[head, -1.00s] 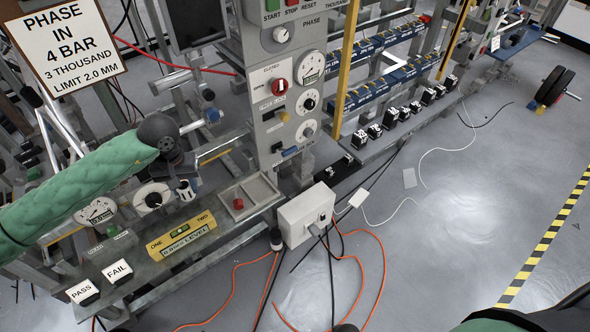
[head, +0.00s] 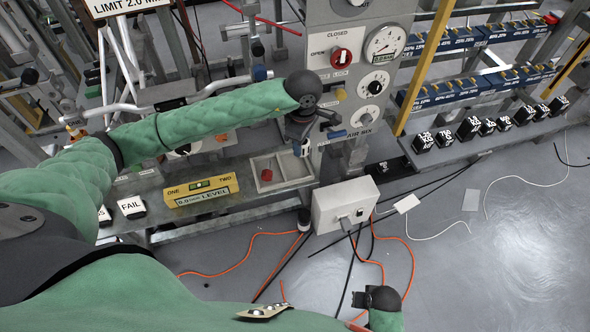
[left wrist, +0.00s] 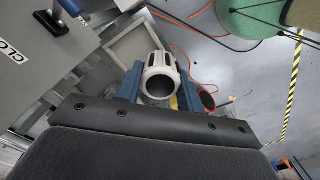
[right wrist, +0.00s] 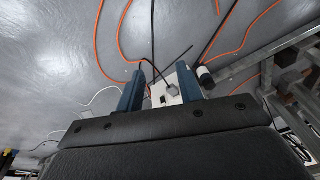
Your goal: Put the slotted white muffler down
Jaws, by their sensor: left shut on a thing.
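The slotted white muffler (left wrist: 160,71) sits between the two blue fingers of my left gripper (left wrist: 158,88) in the left wrist view, its round open end facing the camera. The left gripper (head: 302,145) is shut on it. In the head view it hangs by the front of the grey panel, above the back right corner of the shallow tray (head: 297,183); the muffler there is small and mostly hidden. My right gripper (head: 372,298) is low at the front of the head view. In the right wrist view its blue fingers (right wrist: 160,90) stand apart with nothing between them.
A white box (head: 345,203) with cables stands right of the tray. Orange and black cables lie on the floor. Several black weights (head: 470,128) line a shelf at right.

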